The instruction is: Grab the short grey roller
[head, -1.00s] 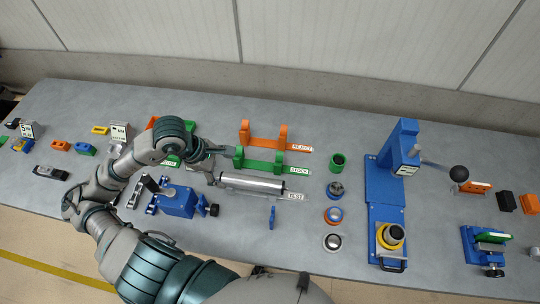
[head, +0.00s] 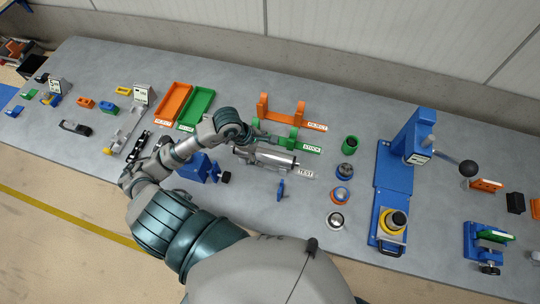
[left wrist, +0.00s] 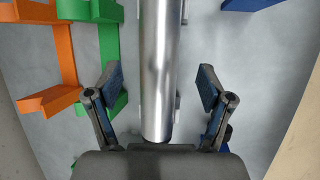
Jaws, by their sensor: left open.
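The grey roller (head: 283,161) is a shiny metal cylinder lying in the holder labelled TEST (head: 305,173), near the middle of the table. In the left wrist view the roller (left wrist: 157,70) runs lengthwise up the picture, between my fingers. My left gripper (head: 262,149) is over the roller in the head view and partly covers it. In the left wrist view the gripper (left wrist: 160,82) is open, with a finger on each side of the roller and a visible gap on both sides. My right gripper is not in view.
A green STOCK rack (head: 290,141) and an orange REJECT rack (head: 284,114) stand just behind the roller. A blue vise (head: 197,168) is to the left and a small blue part (head: 281,190) in front. A blue press (head: 400,170) and several round parts are to the right.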

